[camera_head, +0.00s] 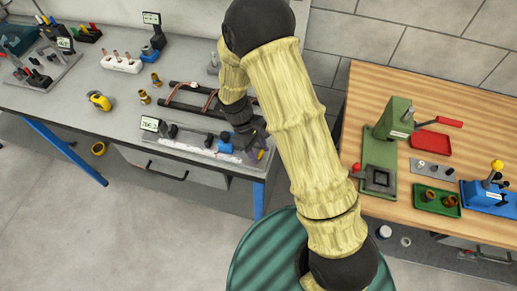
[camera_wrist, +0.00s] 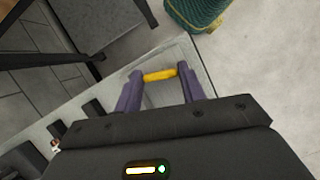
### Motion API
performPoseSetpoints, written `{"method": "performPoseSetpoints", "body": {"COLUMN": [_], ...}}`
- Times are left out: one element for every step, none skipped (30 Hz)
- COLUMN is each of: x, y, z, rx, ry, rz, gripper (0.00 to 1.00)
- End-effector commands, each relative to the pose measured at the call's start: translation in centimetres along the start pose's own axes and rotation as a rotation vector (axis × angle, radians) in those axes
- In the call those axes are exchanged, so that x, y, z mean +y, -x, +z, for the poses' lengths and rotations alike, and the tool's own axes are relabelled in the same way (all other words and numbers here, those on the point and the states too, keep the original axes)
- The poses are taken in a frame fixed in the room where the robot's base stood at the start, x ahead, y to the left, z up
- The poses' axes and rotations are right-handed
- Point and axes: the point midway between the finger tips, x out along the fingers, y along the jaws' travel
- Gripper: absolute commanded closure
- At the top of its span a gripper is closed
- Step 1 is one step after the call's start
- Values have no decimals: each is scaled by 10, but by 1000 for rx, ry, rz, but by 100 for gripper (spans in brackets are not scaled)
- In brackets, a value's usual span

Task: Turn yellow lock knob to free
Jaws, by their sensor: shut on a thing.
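The yellow lock knob (camera_wrist: 160,75) shows in the wrist view as a short yellow bar. It spans the gap between the two purple fingertips of my gripper (camera_wrist: 160,82), which is shut on it. In the head view my gripper (camera_head: 256,151) is at the right end of the long fixture (camera_head: 185,140) on the grey bench, and only a small bit of yellow shows there. My arm hides part of that area. The knob's exact turn angle against the fixture cannot be told.
A wooden bench (camera_head: 440,105) with a green press (camera_head: 385,140) stands at the right. A green striped drum (camera_head: 262,250) stands in front.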

Motion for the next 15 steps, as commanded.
{"method": "performPoseSetpoints", "body": {"x": [0,0,-1,-1,-1,-2,-1,-2,-2,-2,-2,-2,-2,-2,-2], "y": [1,1,1,1,1,1,1,1,1,1,1,1,1,1,1], "z": [-1,-1,-1,0,0,-1,-1,-1,-1,0,0,0,0,0,0], "rx": [3,3,2,2,2,2,3,3,2,2,2,1,1,1,1], "ry": [39,62,92,113,131,155,172,187,205,217,228,241,249,257,265], "rz": [18,28,39,48,56,66,73,79,87,92,96,101,104,108,111], "gripper": [83,83,83,83,83,83,83,83,83,83,83,83,83,83,83]}}
